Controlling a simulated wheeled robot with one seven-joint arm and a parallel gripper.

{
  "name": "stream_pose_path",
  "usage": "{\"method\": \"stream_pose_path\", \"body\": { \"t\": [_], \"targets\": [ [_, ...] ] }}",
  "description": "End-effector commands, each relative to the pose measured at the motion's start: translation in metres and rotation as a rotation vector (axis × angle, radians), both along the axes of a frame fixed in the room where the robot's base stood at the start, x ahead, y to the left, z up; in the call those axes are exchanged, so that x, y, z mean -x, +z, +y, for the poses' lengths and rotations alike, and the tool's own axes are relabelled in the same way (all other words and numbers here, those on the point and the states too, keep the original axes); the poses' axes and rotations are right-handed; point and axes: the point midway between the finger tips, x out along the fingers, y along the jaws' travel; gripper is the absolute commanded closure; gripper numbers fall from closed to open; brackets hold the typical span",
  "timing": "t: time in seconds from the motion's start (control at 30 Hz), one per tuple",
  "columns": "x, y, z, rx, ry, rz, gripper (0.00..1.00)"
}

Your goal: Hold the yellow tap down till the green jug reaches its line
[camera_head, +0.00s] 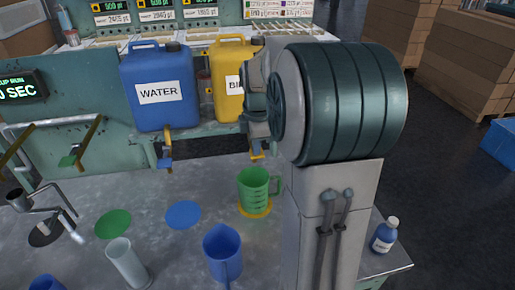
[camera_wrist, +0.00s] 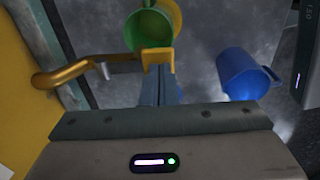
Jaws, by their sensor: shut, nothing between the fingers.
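The yellow tap (camera_head: 257,151) hangs below a yellow canister (camera_head: 228,90). In the wrist view, its brass pipe (camera_wrist: 70,72) comes from the left, and its yellow lever (camera_wrist: 158,56) lies at my fingertips. My gripper (camera_wrist: 160,80) is shut and empty; I cannot tell whether it presses the lever. My arm mostly hides it in the head view. The green jug (camera_head: 253,186) stands upright below the tap on a yellow disc (camera_head: 258,210). It shows beyond the lever in the wrist view (camera_wrist: 148,30). Its liquid level is not clear.
A blue WATER canister (camera_head: 160,88) with its own tap (camera_head: 167,155) stands left. On the bench are a blue jug (camera_head: 222,255), a clear cylinder (camera_head: 127,262), green (camera_head: 113,223) and blue (camera_head: 183,214) discs.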

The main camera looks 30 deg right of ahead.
Motion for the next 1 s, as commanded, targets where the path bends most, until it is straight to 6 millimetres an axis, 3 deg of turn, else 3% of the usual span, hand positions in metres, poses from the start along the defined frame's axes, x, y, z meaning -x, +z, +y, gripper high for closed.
{"method": "stream_pose_path", "body": {
  "t": [0.03, 0.37, 1.0],
  "targets": [
    [0.001, -0.009, 0.001, 0.007, 0.000, -0.023, 1.00],
    [0.005, -0.024, 0.002, 0.033, 0.002, -0.115, 1.00],
    [0.005, -0.020, 0.001, 0.034, 0.000, -0.113, 1.00]
  ]
}}
